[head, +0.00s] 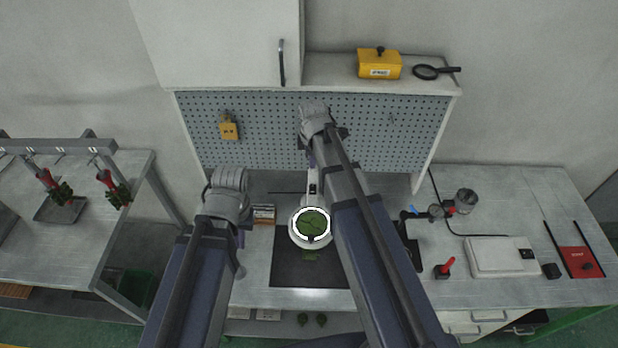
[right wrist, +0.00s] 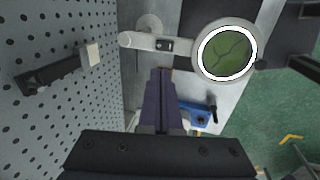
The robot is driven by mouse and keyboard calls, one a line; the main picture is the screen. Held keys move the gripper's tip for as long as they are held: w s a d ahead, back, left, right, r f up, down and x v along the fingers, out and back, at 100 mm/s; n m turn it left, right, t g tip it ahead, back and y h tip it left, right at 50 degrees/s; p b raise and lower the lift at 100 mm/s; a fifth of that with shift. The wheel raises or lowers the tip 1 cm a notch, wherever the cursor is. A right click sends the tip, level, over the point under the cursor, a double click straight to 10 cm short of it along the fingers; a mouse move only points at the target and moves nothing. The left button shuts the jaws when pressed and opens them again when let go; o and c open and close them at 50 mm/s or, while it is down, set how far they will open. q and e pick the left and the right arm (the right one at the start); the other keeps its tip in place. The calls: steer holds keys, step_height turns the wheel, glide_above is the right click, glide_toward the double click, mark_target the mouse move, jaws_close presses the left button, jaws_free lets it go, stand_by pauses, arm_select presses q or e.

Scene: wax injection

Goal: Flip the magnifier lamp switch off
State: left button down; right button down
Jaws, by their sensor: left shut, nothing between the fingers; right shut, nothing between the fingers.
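The magnifier lamp (head: 297,236) stands over the workbench. Its white ring glows around a green-looking lens. It also shows in the right wrist view (right wrist: 137,40), where a small dark switch (right wrist: 164,45) sits on its white arm. My right gripper (right wrist: 160,72) is shut and empty, its fingertips close to the switch; contact cannot be told. In the head view the right gripper (head: 311,160) hangs behind my right arm, partly hidden. My left gripper (head: 241,239) is left of the lamp, mostly hidden behind its own wrist, shut and empty.
A pegboard (head: 270,130) rises behind the bench, with a yellow padlock-like item (head: 229,128) on it. A dark mat (head: 290,272) lies under the lamp. A white device (head: 500,257) and a red-handled tool (head: 445,268) are at right. A blue tool (right wrist: 201,112) lies beyond my right fingers.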

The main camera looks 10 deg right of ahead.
mark_target(312, 186)
steer(key=b+x, duration=1.3)
steer(key=x, duration=0.1)
steer(key=shift+s+b, duration=0.1)
steer(key=shift+b, duration=0.3)
